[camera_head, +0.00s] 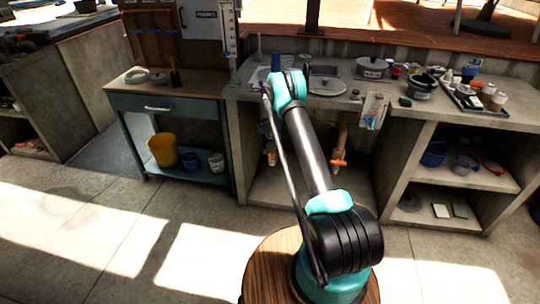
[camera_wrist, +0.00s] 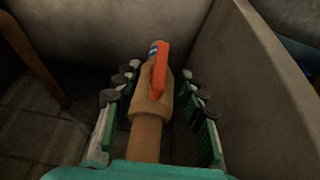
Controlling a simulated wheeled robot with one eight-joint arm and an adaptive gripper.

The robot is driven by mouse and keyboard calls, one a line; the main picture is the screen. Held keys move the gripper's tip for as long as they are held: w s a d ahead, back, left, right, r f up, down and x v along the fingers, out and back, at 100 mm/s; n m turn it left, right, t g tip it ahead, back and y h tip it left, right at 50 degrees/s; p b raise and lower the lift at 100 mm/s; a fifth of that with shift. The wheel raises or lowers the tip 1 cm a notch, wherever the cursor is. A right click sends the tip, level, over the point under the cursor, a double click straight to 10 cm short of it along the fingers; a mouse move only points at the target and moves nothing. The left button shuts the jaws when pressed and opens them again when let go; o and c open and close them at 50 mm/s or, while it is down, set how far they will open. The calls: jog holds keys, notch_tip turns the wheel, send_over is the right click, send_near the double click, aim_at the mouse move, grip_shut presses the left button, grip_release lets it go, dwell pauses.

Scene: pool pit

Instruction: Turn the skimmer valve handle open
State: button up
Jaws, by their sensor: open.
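The valve handle (camera_wrist: 160,70) is an orange-red lever on a tan valve body (camera_wrist: 153,101) with a tan pipe. In the wrist view it stands near the middle, pointing up and slightly right, roughly along the pipe. My gripper (camera_wrist: 152,86) is open, with its green, dark-padded fingers on either side of the valve and gaps visible on both sides. I cannot tell whether anything touches. In the head view an orange handle (camera_head: 339,163) shows under the counter, right of my arm; another (camera_head: 271,158) shows left of it. My gripper is hidden there.
A concrete wall (camera_wrist: 240,75) rises close on the right in the wrist view. A brown pipe (camera_wrist: 35,58) slants at the left. The stone counter (camera_head: 325,98) above holds a sink, pots and a tray. A yellow bucket (camera_head: 163,149) sits on the cabinet shelf at left.

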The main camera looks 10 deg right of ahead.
jog(key=v, duration=0.7)
jog(key=shift+r, duration=0.25)
jog(key=shift+s, duration=0.1)
jog(key=s+d+r+n, duration=0.1)
jog(key=s+d+r, duration=0.1)
jog(key=s+r, duration=0.95)
jog(key=s+d+r+n, duration=0.1)
jog(key=s+d+r, duration=0.1)
jog(key=s+r, duration=0.95)
jog(key=s+d+r+n+y, duration=0.1)
jog(key=s+r, duration=0.1)
jog(key=s, duration=2.6)
jog(key=shift+s+d+n+y, duration=0.2)
jog(key=shift+d+n+y, duration=0.1)
jog(key=shift+d, duration=0.05)
